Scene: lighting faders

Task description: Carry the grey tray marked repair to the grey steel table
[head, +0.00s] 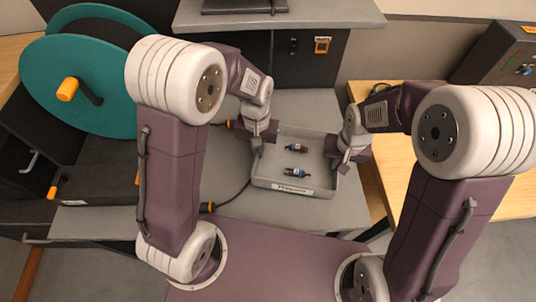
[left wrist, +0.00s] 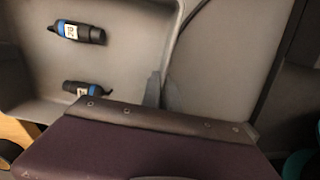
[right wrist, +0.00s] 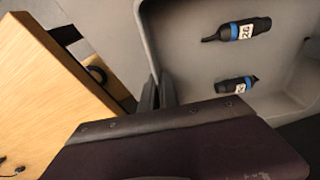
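The grey tray (head: 322,190) is in the middle of the head view, over a grey tabletop (head: 235,195). Its front label looks like "Repairs". Two dark connectors with blue bands lie in it, one farther back (head: 296,148) and one nearer (head: 297,171). My left gripper (head: 257,147) is at the tray's left wall, with one finger on each side of it, as the left wrist view (left wrist: 162,90) shows. My right gripper (head: 342,160) pinches the right wall likewise, seen in the right wrist view (right wrist: 158,92). I cannot tell whether the tray touches the tabletop.
A teal cable reel (head: 75,90) with an orange handle stands at the left. A wooden table (head: 400,165) is at the right, with a dark box (head: 505,60) behind it. A raised grey shelf (head: 330,12) is at the back. A black cable (head: 235,195) lies left of the tray.

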